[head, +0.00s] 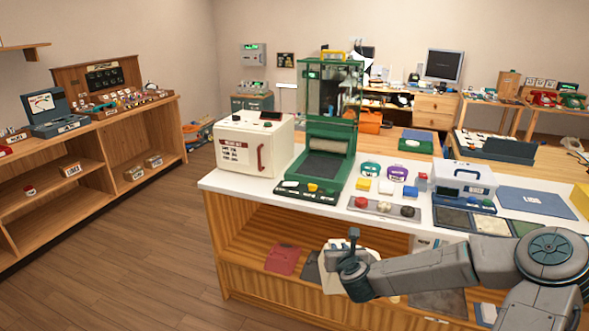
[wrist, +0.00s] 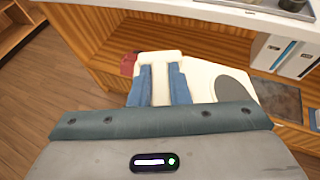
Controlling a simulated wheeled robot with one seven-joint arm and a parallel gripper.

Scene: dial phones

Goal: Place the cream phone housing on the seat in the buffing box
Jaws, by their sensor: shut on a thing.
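My gripper (head: 350,262) is shut on the cream phone housing (head: 333,284), in front of the counter's open shelf. In the wrist view, the two blue fingers of my gripper (wrist: 158,82) close on a raised cream strip. The cream housing (wrist: 210,74) reaches to the right, with a grey oval on its face. A white cabinet (head: 279,158) with a red handle and dark label stands at the counter's left end, its front closed. I cannot tell for certain whether it is the buffing box. No seat can be made out.
A green-framed machine (head: 325,168) stands beside the cabinet. Coloured pieces, a button tray (head: 384,208) and a pale handled case (head: 463,176) crowd the white counter (head: 326,204). Its front edge lies above the housing. A red item (head: 283,257) lies on the shelf below. Floor at left is clear.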

